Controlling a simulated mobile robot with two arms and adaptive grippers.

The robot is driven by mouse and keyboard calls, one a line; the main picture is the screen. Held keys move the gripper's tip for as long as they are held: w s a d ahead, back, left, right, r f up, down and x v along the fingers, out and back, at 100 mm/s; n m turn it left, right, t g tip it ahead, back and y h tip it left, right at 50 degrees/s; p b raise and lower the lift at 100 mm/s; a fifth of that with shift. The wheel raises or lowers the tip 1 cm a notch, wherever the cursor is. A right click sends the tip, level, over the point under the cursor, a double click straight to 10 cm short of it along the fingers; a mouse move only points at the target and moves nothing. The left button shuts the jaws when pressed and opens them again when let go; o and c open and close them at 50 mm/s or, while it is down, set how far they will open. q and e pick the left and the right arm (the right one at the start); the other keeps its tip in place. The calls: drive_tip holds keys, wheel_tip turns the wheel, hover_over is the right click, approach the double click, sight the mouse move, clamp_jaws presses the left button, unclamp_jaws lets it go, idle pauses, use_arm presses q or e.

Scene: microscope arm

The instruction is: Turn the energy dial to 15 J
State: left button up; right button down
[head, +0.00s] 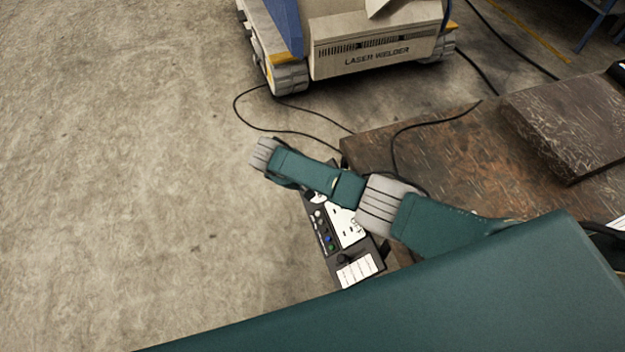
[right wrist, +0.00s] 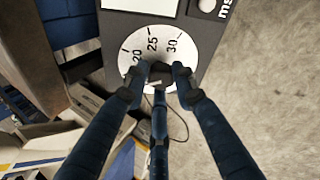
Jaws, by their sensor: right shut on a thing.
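The energy dial (right wrist: 162,35) is a round white scale on a dark panel (right wrist: 209,30) in the right wrist view. The marks 20, 25 and 30 show; the rest of the scale is hidden behind my fingers. My right gripper (right wrist: 160,77) is shut on the dark knob at the dial's middle, with its blue fingers around it. Where the knob points cannot be told. In the head view the control panel (head: 325,235) lies partly under my right arm, which hides the gripper and most of the dial. My left gripper is not in view.
The panel, with several buttons and a white label (head: 357,270), is by the left edge of a worn brown table (head: 440,145). A dark plate (head: 575,120) lies on the table. A laser welder (head: 370,55) stands behind, with cables on the floor. Floor at left is clear.

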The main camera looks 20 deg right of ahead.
drive_tip(key=shift+s+a+f, duration=0.1)
drive_tip(key=shift+s, duration=0.05)
drive_tip(key=c, duration=1.4)
unclamp_jaws()
drive_tip(key=shift+c, duration=0.2)
drive_tip(key=v, duration=1.2)
